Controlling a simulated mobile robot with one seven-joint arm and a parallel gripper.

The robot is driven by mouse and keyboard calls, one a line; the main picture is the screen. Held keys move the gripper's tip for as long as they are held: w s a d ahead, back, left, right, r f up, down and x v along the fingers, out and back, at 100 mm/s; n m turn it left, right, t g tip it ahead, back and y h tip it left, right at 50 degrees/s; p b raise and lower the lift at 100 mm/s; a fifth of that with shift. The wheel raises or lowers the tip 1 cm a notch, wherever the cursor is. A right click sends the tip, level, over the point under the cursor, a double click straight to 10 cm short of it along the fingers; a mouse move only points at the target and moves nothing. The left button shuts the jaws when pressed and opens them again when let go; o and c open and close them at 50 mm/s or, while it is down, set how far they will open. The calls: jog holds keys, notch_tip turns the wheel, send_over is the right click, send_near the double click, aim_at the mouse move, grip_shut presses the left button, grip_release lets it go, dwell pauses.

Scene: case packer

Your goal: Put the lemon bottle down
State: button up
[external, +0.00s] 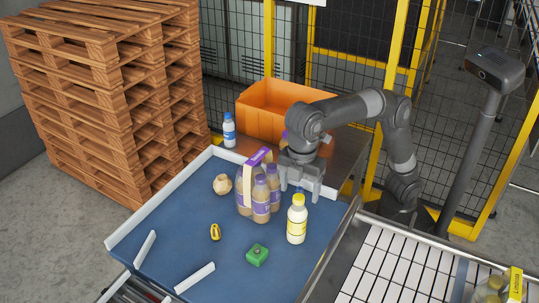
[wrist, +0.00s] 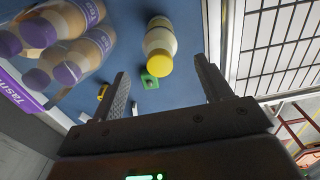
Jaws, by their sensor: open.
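The lemon bottle (external: 297,220) has a yellow cap and a yellow label. It stands upright on the blue surface near its right edge. In the wrist view the lemon bottle (wrist: 160,45) shows beyond the fingertips, with its cap toward me. My gripper (external: 302,190) is above and behind it in the external view. In the wrist view my gripper (wrist: 160,85) has its two fingers spread wide with nothing between them, apart from the bottle.
A purple-labelled pack of brown bottles (external: 260,200) stands just left of my gripper. A green block (external: 257,255), a yellow object (external: 215,232) and a beige ball-like object (external: 222,184) lie on the blue surface (external: 170,235). An orange crate (external: 255,122) is behind.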

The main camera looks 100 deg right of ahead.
jog(key=shift+r, duration=1.8)
jog(key=shift+s+d, duration=0.1)
jog(key=shift+s+d, duration=0.2)
jog(key=shift+s, duration=0.1)
jog(key=s+d+f+m+t, duration=0.2)
jog(key=s+d+f+m, duration=0.2)
jog(key=s+d+f, duration=0.5)
jog(key=s+d+f+m+t, duration=0.3)
jog(key=s+d+f, duration=0.7)
jog(key=s, duration=0.7)
notch_tip(320, 180, down, 3)
jog(key=shift+s+d+r+m+t, duration=0.2)
jog(key=shift+m+t, duration=0.1)
jog(key=shift+m, duration=0.7)
